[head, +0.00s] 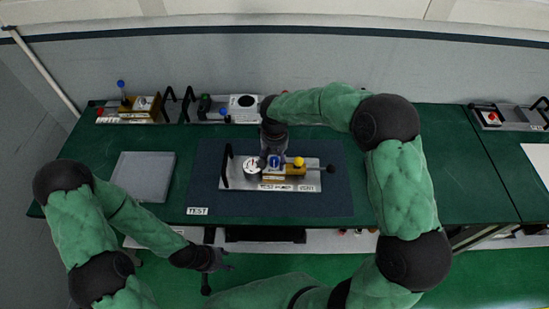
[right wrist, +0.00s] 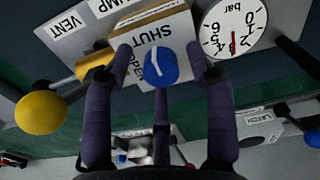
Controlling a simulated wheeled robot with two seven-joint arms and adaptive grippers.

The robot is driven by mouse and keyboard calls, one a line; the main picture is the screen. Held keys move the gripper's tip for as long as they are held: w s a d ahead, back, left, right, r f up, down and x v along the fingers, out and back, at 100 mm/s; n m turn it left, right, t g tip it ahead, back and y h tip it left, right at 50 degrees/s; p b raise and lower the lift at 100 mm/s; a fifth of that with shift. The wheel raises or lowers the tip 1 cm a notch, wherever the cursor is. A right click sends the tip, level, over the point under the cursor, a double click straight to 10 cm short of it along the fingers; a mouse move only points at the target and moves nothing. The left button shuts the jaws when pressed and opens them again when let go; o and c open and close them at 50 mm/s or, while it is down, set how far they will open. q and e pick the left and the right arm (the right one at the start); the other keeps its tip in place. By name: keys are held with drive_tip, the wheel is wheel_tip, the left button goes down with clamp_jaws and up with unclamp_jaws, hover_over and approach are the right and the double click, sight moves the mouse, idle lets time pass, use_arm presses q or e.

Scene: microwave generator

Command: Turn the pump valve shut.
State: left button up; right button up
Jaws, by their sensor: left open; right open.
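The pump valve's blue knob (right wrist: 160,66) has a white line across it, running roughly up and down in the right wrist view. The SHUT label is just above it; the OPEN label beside it is partly hidden. The knob (head: 274,162) sits on the test pump panel (head: 307,184) in the head view. My right gripper (right wrist: 159,54) is open, its fingers on both sides of the knob; contact is not clear. It also shows over the panel in the head view (head: 272,152). My left gripper (head: 222,260) is open and empty in front of the bench's edge.
Beside the knob are a round pressure gauge (right wrist: 232,25) with a red needle and a yellow vent knob (right wrist: 41,112). The panel lies on a dark mat (head: 205,185). A grey tray (head: 143,177) lies left of it. Other panels (head: 127,110) stand along the back.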

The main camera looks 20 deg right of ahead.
sight(274, 160)
drive_tip(key=shift+r, duration=0.1)
wheel_tip(274, 160, up, 12)
idle(0.5)
idle(0.4)
